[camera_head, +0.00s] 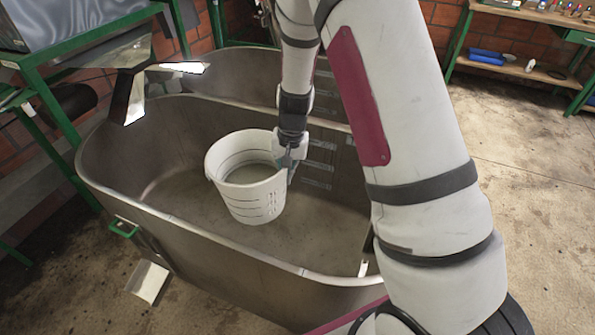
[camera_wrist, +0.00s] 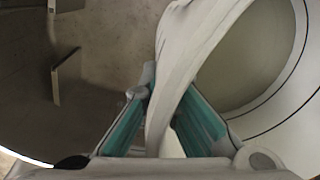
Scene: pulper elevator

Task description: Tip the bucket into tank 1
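A white bucket (camera_head: 247,178) with dark ring lines hangs over the inside of a large grey-brown metal tank (camera_head: 190,228) in the head view. The bucket is close to upright with a slight tilt. I cannot tell its contents for sure. My gripper (camera_head: 290,155) is at the bucket's right rim. In the wrist view, my gripper (camera_wrist: 165,105) has its teal-padded fingers on both sides of the bucket's pale rim (camera_wrist: 178,70), and the bucket's inside (camera_wrist: 245,60) shows at right. The tank's label is not readable, so I cannot tell its number.
A green-framed stand (camera_head: 40,75) with metal parts is at the tank's upper left. A small white chute (camera_head: 148,281) and a green handle (camera_head: 124,227) are on the tank's near left side. A workbench (camera_head: 530,70) stands at the back right. The floor at right is clear.

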